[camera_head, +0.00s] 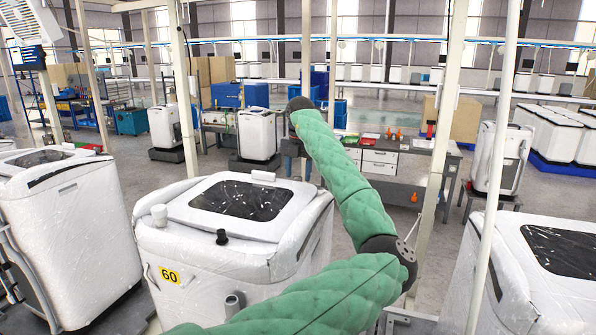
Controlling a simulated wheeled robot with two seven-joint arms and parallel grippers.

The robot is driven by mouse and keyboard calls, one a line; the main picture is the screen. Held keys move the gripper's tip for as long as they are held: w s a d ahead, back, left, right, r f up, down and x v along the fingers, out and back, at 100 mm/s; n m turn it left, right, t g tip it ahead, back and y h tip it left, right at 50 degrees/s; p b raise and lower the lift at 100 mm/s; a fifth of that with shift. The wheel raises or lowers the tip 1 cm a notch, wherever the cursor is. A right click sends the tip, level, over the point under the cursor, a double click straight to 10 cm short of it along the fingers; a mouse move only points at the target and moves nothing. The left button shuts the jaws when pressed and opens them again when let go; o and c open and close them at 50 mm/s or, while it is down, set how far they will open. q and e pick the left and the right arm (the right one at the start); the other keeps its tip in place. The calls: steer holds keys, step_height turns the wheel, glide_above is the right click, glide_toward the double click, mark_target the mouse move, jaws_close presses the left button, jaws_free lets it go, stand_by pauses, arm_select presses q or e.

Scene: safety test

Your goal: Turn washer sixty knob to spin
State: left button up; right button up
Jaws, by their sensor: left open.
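The washer sixty (210,268) stands in front of me, white and wrapped in clear film, with a yellow "60" label (169,275) on its front. On its top front edge are a black knob (222,237) and a white round knob (159,214) to the left of it. I cannot read a spin mark or tell the knob's setting. My left arm, in a green padded sleeve, reaches up past the washer's right side. My left gripper (296,166) is small and dark, open, pointing down beyond the washer's back right and apart from both knobs. My right gripper is not in view.
A similar wrapped washer (75,235) stands at the left and another (540,270) at the right. Thin white posts (490,160) rise close by. A workbench (385,160) with orange items is behind.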

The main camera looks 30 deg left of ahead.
arm_select(q)
steer(key=shift+w+a+f, duration=0.1)
steer(key=shift+f, duration=0.35)
steer(key=shift+w+f, duration=0.1)
steer(key=shift+f, duration=0.1)
steer(key=shift+r, duration=0.1)
steer(key=shift+c, duration=0.2)
steer(key=c, duration=0.9)
